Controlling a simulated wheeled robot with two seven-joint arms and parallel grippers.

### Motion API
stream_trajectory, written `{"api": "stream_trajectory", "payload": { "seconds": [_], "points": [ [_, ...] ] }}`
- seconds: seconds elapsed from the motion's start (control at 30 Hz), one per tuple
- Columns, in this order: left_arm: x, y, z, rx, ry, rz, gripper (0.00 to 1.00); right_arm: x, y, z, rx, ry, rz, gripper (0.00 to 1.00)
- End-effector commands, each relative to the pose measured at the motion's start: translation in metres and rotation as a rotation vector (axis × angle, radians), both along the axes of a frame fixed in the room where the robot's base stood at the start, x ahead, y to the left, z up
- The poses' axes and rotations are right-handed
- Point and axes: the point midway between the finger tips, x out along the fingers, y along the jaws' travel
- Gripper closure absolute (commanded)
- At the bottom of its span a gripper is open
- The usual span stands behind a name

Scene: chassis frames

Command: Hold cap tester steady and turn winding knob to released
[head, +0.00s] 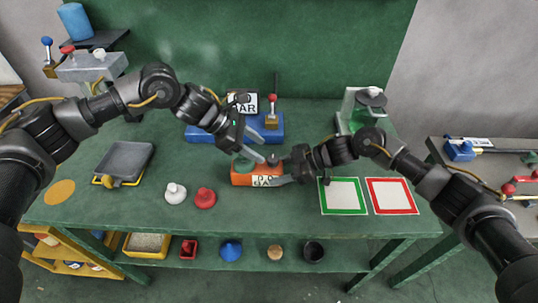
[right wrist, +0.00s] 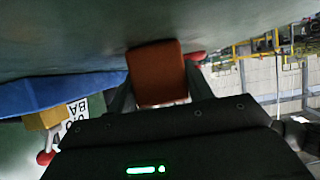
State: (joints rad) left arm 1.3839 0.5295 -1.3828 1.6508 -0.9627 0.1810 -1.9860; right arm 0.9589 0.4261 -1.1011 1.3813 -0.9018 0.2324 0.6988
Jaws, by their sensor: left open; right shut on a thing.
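The orange box (head: 241,179) with a white label, which I take for the cap tester, lies at the middle front of the green bench. My right gripper (head: 279,171) is shut on its right end. In the right wrist view the orange box (right wrist: 157,75) sits between the fingers. My left gripper (head: 258,148) is open just above and behind the box, fingers pointing right and down. A greenish round part shows on top of the box under the left fingers; I cannot tell whether it is the winding knob or how it is turned.
A blue-based fixture (head: 203,132) with a red-ball lever and label stands behind. White (head: 175,193) and red (head: 205,197) knobbed pieces stand left. A green-framed square (head: 343,196) and a red-framed square (head: 391,196) lie right. A grey tray (head: 124,158) sits far left.

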Motion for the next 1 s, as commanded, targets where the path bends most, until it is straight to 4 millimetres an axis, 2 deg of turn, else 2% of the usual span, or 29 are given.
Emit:
{"api": "stream_trajectory", "payload": {
  "seconds": [0.1, 0.3, 0.7, 1.0],
  "points": [
    [0.000, -0.016, -0.016, 0.000, 0.003, 0.000, 0.48, 0.000, 0.000, 0.000, -0.001, 0.000, 0.000, 0.62],
    [0.001, -0.033, -0.033, -0.001, 0.002, 0.001, 0.48, 0.000, 0.000, 0.000, 0.000, 0.000, -0.001, 0.62],
    [0.002, -0.038, -0.038, 0.000, 0.000, 0.001, 0.48, 0.000, 0.000, 0.000, 0.000, 0.000, -0.001, 0.62],
    [0.002, -0.038, -0.038, -0.001, 0.001, 0.001, 0.86, 0.000, 0.000, 0.000, -0.001, 0.000, -0.001, 0.62]
  ]
}}
